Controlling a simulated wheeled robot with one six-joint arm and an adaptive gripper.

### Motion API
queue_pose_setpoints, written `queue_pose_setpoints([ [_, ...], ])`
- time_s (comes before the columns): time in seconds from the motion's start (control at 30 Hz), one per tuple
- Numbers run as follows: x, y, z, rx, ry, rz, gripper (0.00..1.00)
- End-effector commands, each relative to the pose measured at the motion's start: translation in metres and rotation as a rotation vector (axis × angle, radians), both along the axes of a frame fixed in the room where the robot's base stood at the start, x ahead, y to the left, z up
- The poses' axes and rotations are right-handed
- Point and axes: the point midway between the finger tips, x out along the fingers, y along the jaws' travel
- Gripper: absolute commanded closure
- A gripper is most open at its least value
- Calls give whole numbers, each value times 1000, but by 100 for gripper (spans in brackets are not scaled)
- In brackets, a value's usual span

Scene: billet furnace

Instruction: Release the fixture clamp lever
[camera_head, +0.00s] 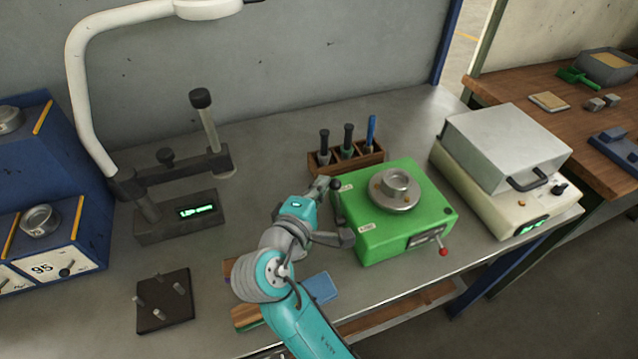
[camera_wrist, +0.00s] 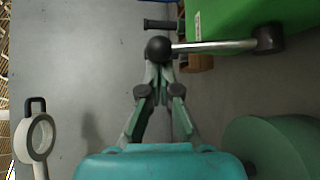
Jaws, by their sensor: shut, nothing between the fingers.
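The green fixture block (camera_head: 367,232) stands on the bench with a round metal part (camera_head: 396,190) on top. At its left side is a lever with a metal rod (camera_wrist: 215,46), a black ball knob (camera_wrist: 158,48) and a dark pivot (camera_wrist: 268,40). The knob also shows in the head view (camera_head: 336,184), towards the back. My gripper (camera_wrist: 160,68) is shut and empty, its fingertips right at the knob. I cannot tell whether they touch it. A second, smaller lever with a red knob (camera_head: 443,252) is on the block's front face.
A wooden rack (camera_head: 362,164) with several handled tools stands behind the block. A pale box with a metal lid (camera_head: 505,145) stands to the right. A dark stand with a green display (camera_head: 178,222) and a pegged plate (camera_head: 164,302) are to the left.

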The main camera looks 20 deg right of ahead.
Motion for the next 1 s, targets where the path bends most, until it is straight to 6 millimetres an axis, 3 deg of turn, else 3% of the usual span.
queue_pose_setpoints([
  [0.73, -62, 0, 3, -4, -667, 1, 100],
  [1.0, -76, 0, -1, 0, -675, 1, 100],
])
